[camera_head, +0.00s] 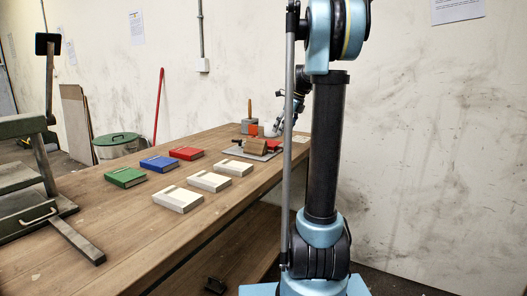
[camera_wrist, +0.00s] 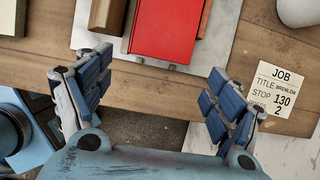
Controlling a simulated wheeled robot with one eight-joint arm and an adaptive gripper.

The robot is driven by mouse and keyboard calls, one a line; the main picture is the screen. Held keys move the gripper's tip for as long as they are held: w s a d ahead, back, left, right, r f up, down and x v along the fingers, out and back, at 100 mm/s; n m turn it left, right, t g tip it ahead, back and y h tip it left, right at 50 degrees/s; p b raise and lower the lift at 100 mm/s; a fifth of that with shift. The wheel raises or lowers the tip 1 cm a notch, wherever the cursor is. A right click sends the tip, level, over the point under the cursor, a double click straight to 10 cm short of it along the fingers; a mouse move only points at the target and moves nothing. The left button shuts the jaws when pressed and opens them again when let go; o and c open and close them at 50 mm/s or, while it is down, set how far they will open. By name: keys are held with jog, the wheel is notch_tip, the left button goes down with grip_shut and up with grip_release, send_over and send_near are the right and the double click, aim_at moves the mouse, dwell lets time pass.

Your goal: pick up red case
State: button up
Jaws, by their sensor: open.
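A red case (camera_wrist: 167,28) lies on a grey board (camera_wrist: 147,60) at the top middle of the wrist view, its upper part cut off by the frame. A small bit of red (camera_head: 272,143) shows beside a wooden block on the board in the head view. My gripper (camera_wrist: 160,66) is open and empty, its blue-padded fingers spread either side of the case's near end in the picture. No contact with the case shows. In the head view my gripper (camera_head: 276,126) is small, over the far part of the bench.
Red (camera_head: 187,153), blue (camera_head: 158,163) and green (camera_head: 125,177) book-like items lie on the bench, with several cream blocks (camera_head: 209,181) before them. A wooden block (camera_wrist: 106,14) lies left of the case. A job card (camera_wrist: 275,88) lies right, near the bench edge.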

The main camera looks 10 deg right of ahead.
aim_at(277, 144)
jog(key=shift+x, duration=4)
jog(key=shift+d, duration=0.1)
jog(key=c, duration=0.7)
